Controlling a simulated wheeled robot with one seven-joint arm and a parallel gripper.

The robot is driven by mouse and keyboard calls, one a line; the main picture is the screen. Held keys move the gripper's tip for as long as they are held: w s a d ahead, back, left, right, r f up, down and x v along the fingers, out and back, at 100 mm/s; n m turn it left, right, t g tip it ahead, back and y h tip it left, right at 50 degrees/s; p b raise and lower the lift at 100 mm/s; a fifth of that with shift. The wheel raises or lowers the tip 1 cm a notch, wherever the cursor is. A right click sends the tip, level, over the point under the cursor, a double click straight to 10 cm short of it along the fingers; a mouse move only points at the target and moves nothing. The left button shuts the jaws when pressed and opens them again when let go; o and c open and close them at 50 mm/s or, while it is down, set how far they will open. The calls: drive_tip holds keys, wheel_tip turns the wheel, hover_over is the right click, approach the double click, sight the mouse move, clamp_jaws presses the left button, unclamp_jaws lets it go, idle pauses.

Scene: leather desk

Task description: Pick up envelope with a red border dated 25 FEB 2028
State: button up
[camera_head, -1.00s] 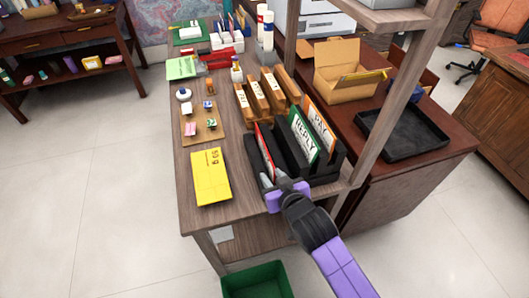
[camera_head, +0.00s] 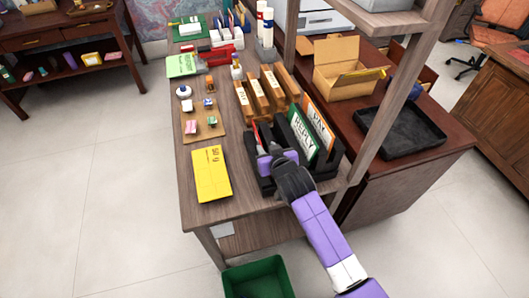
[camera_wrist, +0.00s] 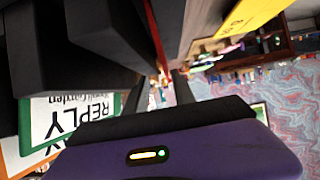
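A red-edged envelope (camera_head: 257,134) stands in the leftmost slot of the black sorter (camera_head: 326,172). Most of it is hidden by my gripper and arm, and no date is readable. In the wrist view the red edge (camera_wrist: 155,38) shows edge-on beside a dark sorter wall, just ahead of the fingers. My gripper (camera_head: 266,148) is over the sorter's left slot. In the wrist view its two dark fingers (camera_wrist: 172,90) look apart, with a narrow gap between them. I cannot tell whether the envelope's edge lies inside that gap.
Green-bordered REPLY (camera_head: 303,133) and orange-bordered PAY (camera_head: 319,124) envelopes stand in the right slots. A yellow envelope marked 50 g (camera_head: 211,174) lies left of the sorter on the desk (camera_head: 205,216). Wooden card holders (camera_head: 257,95) stand behind. A green bin (camera_head: 257,278) is below.

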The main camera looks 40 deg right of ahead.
drive_tip(key=shift+x, duration=1.3)
clamp_jaws()
idle(0.5)
